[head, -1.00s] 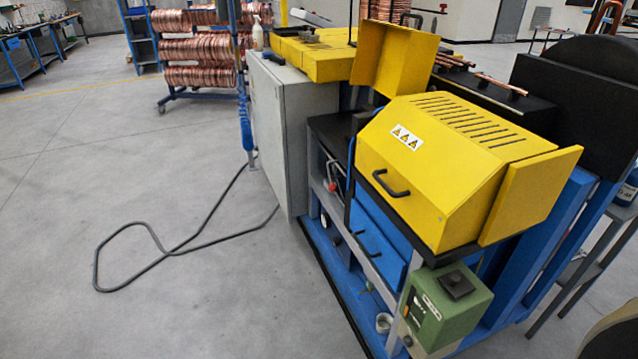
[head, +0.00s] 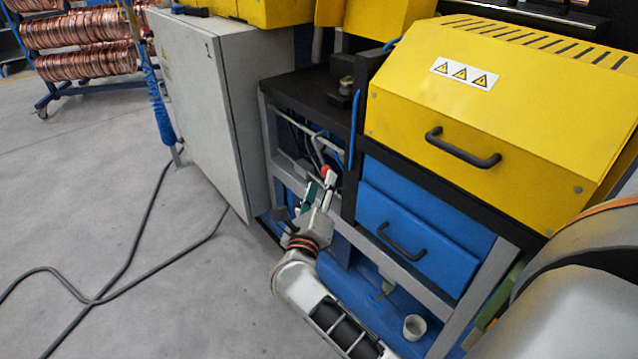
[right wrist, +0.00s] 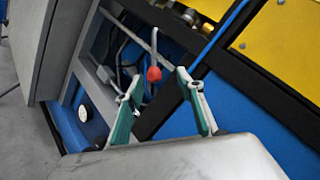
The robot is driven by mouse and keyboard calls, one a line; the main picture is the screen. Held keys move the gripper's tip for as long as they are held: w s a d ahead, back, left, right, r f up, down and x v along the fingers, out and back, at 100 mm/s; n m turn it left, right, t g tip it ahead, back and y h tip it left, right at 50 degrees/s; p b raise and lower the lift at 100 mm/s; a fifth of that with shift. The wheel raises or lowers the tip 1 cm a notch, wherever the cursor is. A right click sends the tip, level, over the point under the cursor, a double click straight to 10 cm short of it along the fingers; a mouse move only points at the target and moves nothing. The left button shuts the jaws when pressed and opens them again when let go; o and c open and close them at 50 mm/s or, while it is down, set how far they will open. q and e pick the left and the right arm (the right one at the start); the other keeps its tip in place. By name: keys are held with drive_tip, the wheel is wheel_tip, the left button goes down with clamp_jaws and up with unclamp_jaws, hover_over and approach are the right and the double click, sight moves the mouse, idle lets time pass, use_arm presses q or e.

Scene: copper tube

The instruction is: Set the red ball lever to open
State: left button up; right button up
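The red ball (head: 328,171) of the lever shows small in the head view, in the open frame bay left of the blue drawer. In the right wrist view the red ball (right wrist: 154,74) sits in the gap between my fingertips, or just beyond them. A pale thin rod or tube shows above it; I cannot tell the lever's position. My right gripper (head: 319,187) is open and empty, with its teal-padded fingers on either side of the ball; contact is not visible. My left gripper is not in view.
A grey cabinet (head: 205,100) stands left of the bay. The blue drawer (head: 415,240) and yellow cover (head: 500,110) with black handles are to the right. Frame bars, hoses and a dark shelf (head: 310,92) surround the bay.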

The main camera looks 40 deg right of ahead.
drive_tip(key=shift+m+g, duration=0.6)
drive_tip(key=shift+m, duration=0.1)
drive_tip(key=w+d, duration=0.1)
drive_tip(key=d, duration=0.1)
drive_tip(key=w+d+f, duration=0.1)
drive_tip(key=w+d, duration=0.1)
drive_tip(key=w+d+f+b, duration=0.1)
drive_tip(key=w+d, duration=0.1)
drive_tip(key=shift+w+d, duration=0.15)
drive_tip(key=shift+f, duration=0.1)
clamp_jaws()
